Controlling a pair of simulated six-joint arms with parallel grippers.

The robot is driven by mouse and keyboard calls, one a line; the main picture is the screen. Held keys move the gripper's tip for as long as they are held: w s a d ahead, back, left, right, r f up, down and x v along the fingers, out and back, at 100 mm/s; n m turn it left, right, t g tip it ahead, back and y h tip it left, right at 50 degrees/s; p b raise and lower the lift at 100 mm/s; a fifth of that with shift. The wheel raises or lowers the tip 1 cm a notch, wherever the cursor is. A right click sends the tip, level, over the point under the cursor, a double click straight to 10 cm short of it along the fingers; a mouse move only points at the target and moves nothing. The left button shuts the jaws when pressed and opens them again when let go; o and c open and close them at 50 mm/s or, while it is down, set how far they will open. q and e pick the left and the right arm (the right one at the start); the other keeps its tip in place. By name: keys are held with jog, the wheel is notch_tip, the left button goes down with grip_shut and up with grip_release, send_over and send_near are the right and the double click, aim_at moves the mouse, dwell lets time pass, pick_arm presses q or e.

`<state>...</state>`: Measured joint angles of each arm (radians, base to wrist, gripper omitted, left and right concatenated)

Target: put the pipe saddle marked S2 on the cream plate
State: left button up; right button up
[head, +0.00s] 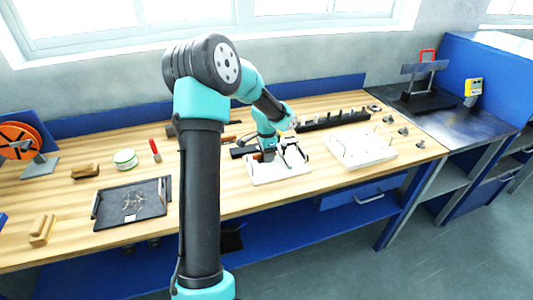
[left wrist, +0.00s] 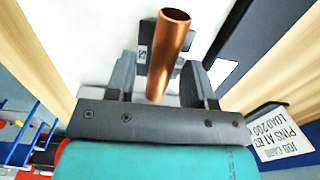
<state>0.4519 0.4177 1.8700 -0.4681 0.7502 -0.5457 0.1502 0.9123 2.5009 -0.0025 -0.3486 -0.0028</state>
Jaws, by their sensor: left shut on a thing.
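My left gripper (head: 283,157) is low over the cream plate (head: 265,181) near the middle of the bench. In the left wrist view its two dark fingers (left wrist: 160,88) are shut on the pipe saddle, a dark grey piece with a copper tube (left wrist: 169,45) standing out between the fingers. A small white label shows on the saddle's grey part, but I cannot read its mark surely. The pale plate surface (left wrist: 90,35) lies behind it. I cannot tell whether the saddle touches the plate. My right gripper is not in view.
A white board with wire handles (head: 362,150) stands to the right, with several small grey parts beyond it. A long black rack (head: 333,120) is behind. A dark tray (head: 130,204) and a green-edged round tin (head: 125,158) are at left. A job card (left wrist: 281,133) lies beside the plate.

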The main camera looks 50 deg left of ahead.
pick_arm(q)
jog(key=o, duration=0.7)
jog(key=shift+f, duration=0.1)
jog(key=shift+o, duration=0.2)
notch_tip(320, 180, up, 12)
dwell(0.4)
